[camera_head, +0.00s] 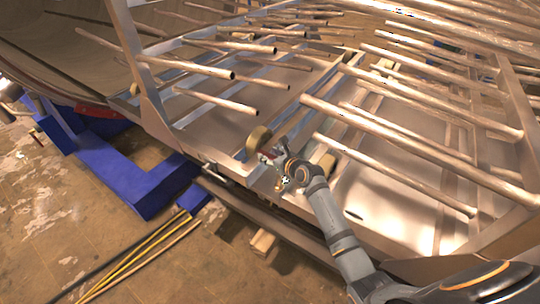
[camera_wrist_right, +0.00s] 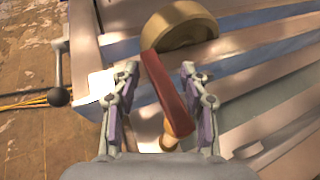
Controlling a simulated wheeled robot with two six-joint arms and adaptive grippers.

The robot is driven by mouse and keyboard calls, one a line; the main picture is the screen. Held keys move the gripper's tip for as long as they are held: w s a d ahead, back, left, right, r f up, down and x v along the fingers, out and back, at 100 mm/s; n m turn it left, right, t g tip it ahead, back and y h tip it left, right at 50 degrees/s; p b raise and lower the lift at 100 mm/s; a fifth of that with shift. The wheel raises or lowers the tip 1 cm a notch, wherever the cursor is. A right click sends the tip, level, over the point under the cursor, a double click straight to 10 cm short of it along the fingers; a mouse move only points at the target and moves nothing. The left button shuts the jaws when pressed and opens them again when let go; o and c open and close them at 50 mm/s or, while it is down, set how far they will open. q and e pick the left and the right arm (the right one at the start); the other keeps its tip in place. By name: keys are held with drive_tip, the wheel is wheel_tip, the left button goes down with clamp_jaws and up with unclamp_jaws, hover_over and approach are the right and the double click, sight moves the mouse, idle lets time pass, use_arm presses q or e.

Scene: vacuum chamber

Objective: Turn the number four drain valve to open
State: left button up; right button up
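A valve with a red lever handle (camera_wrist_right: 165,85) and a brass-coloured body (camera_wrist_right: 176,128) shows in the right wrist view. The handle is slightly tilted from upright in the picture. My right gripper (camera_wrist_right: 157,72) is open, with one finger on each side of the handle and visible gaps between. In the head view my right gripper (camera_head: 279,174) is at the frame's lower edge, and the valve is small and partly hidden there. I see no number on the valve. My left gripper is not in view.
A tan wheel (camera_wrist_right: 180,28) stands just beyond the handle; it also shows in the head view (camera_head: 258,139). A dark ball-ended lever (camera_wrist_right: 58,96) is at the left. Long metal rods (camera_head: 400,135) jut out above the frame. A blue support (camera_head: 135,180) stands on the floor.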

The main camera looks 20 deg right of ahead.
clamp_jaws()
drive_tip(key=shift+f, duration=0.1)
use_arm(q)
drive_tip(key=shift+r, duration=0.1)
